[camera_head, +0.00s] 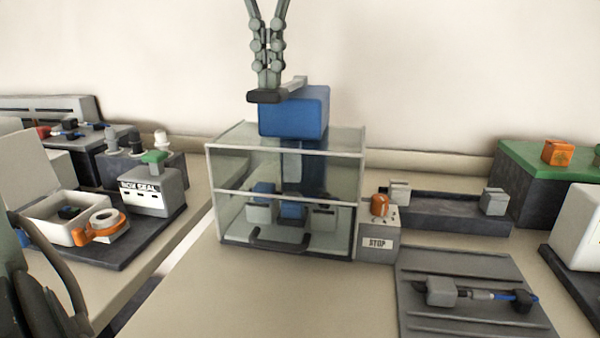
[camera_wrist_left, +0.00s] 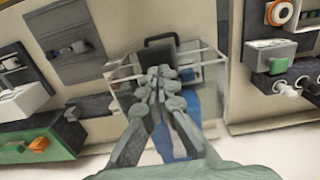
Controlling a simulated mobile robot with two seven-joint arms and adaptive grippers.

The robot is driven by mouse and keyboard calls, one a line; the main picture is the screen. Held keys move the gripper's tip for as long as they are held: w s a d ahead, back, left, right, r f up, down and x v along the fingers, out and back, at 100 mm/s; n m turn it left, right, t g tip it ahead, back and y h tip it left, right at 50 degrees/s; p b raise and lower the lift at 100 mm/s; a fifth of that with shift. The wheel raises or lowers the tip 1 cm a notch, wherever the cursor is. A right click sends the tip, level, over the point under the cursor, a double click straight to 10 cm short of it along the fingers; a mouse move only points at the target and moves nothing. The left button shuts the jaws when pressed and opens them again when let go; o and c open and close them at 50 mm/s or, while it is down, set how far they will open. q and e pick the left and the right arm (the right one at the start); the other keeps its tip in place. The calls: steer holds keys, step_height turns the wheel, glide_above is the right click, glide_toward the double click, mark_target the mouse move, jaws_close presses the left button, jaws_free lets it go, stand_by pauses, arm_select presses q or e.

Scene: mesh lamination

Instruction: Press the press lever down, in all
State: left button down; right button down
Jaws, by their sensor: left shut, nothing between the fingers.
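The press (camera_head: 310,112) has a blue head above a clear-walled enclosure (camera_head: 286,151). Its lever (camera_head: 264,97) has a dark grip at the end of a light grey arm and sticks out at the top left of the blue head. My left gripper (camera_head: 268,82) points down from above, its fingers shut and empty, with the tips at or just above the lever's grip. I cannot tell whether they touch.
A STOP box (camera_head: 377,243) with an orange knob stands right of the enclosure. A grey grooved tray (camera_head: 470,262) holds a small tool assembly at front right. A sealer (camera_head: 150,193) and a tape roll (camera_head: 103,224) are on the left. The front middle table is clear.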

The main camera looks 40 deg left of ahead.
mark_target(270, 98)
arm_select(q)
steer(key=shift+f+b, duration=0.8)
steer(key=shift+f, duration=1.3)
steer(key=shift+r, duration=0.1)
step_height(270, 98, up, 3)
steer(key=p, duration=0.4)
steer(key=shift+r, duration=0.15)
step_height(270, 98, up, 2)
steer(key=shift+r+p, duration=0.1)
steer(key=shift+p, duration=0.65)
steer(key=shift+r, duration=0.15)
step_height(270, 98, up, 8)
steer(key=shift+f, duration=0.2)
